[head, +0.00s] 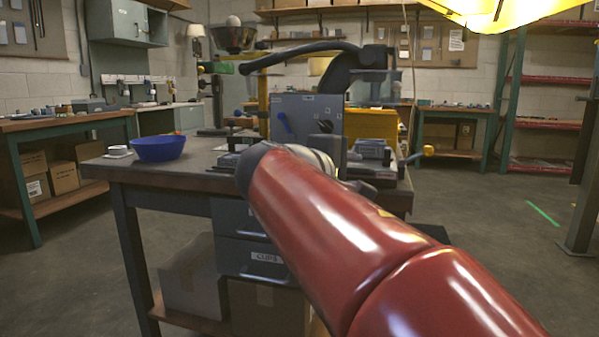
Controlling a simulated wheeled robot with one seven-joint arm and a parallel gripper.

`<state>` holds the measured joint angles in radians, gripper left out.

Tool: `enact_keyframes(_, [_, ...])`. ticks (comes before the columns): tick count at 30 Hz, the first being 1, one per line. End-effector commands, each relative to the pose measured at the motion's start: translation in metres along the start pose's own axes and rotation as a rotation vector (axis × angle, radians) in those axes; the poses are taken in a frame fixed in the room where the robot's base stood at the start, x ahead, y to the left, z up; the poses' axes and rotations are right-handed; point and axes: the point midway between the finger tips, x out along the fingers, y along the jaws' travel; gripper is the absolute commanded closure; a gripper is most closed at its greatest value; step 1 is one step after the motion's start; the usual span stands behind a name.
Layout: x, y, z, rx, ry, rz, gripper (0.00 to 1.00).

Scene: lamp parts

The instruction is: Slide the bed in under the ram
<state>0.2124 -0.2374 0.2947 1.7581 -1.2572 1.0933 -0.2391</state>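A machine with a grey housing (308,112) stands on the dark workbench (203,164), beyond my red arm. A blue lever is on its front, and a thick black curved arm (300,54) reaches left from its top. A yellow post (263,98) stands at its left. I cannot make out the bed or the ram for certain; my arm covers the machine's lower front. Low dark metal parts (370,150) show at its right side, with a yellow-knobbed handle (428,150) sticking out. My gripper is not visible; the end of my arm is hidden behind its own links.
A blue bowl (159,148) and a small white cup (118,151) stand on the bench's left end. Drawers (250,258) and boxes are underneath. Side benches line the left and back. Open floor lies at the right, with a post (585,150) at the edge.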

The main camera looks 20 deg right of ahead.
Motion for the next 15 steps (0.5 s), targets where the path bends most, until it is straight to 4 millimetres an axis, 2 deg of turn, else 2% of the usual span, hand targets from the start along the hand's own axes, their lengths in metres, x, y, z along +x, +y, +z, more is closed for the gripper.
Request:
enact_keyframes(3, [0.014, -0.001, 0.000, 0.000, -0.001, -0.002, 0.67])
enact_keyframes(6, [0.020, -0.001, 0.000, 0.001, -0.001, -0.002, 0.67])
enact_keyframes(14, [0.021, 0.000, 0.000, 0.001, 0.000, -0.001, 0.67])
enact_keyframes(15, [0.021, 0.000, 0.000, 0.001, 0.000, -0.001, 0.70])
